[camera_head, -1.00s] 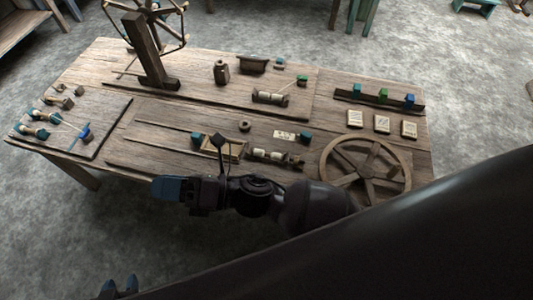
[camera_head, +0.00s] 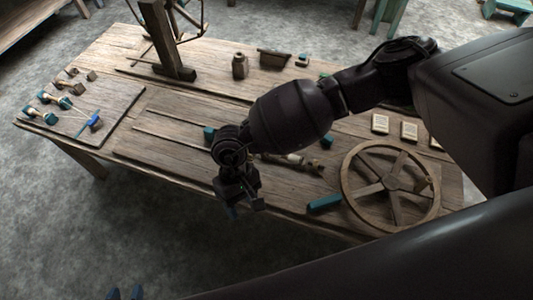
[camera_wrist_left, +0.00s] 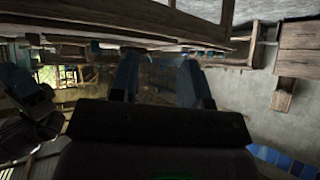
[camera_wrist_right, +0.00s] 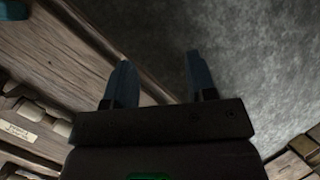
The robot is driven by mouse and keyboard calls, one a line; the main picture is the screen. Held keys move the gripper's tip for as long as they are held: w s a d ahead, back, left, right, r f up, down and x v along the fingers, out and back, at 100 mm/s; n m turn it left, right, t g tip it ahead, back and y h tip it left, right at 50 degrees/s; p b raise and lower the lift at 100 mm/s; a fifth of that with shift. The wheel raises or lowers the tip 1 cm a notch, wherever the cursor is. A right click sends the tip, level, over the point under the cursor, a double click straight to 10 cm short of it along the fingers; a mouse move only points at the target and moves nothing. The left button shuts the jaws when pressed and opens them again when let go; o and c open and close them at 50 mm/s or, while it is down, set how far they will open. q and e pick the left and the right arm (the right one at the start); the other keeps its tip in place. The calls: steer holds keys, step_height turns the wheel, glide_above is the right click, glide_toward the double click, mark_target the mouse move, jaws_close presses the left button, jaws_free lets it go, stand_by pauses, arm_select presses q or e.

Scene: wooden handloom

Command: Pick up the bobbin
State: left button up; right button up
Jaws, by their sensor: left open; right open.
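Two bobbin-like pieces with teal ends, one nearer (camera_head: 38,116) and one farther (camera_head: 58,103), lie on the board at the table's left. A pale, dark-ended spool-like piece (camera_head: 292,160) lies mid-table, partly behind my right arm; pale rolls also show at the left of the right wrist view (camera_wrist_right: 42,112). I cannot tell which is the task's bobbin. My right gripper (camera_head: 233,211) points down by the table's front edge; its fingers are apart and empty in the right wrist view (camera_wrist_right: 158,78). My left gripper (camera_head: 125,294) is low in front of the table, open and empty in the left wrist view (camera_wrist_left: 160,80).
The wooden table (camera_head: 125,60) carries a spoked wheel (camera_head: 390,188) at right, a teal block (camera_head: 325,203) near the front edge, pale cards (camera_head: 409,131) and an upright post (camera_head: 165,40). My right arm hides the table's middle. Grey floor lies open in front.

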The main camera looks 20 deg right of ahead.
mark_target(287, 157)
steer(key=w+d+r+n+t+h+b, duration=0.15)
steer(key=w+d+n+t+h, duration=0.4)
steer(key=w+d, duration=0.7)
steer(key=shift+g, duration=0.35)
steer(key=f, duration=0.2)
steer(key=w+d+f, duration=0.1)
steer(key=f, duration=0.1)
steer(key=shift+w, duration=0.1)
steer(key=shift+d+f+b, duration=0.15)
steer(key=shift+f+b, duration=0.15)
steer(key=shift+f, duration=0.05)
steer(key=b+x, duration=0.1)
steer(key=x, duration=0.3)
steer(key=shift+d, duration=0.15)
steer(key=shift+d+f, duration=0.2)
steer(key=shift+f, duration=0.1)
steer(key=shift+r, duration=0.1)
steer(key=shift+c, duration=0.3)
steer(key=c, duration=0.7)
jaws_close()
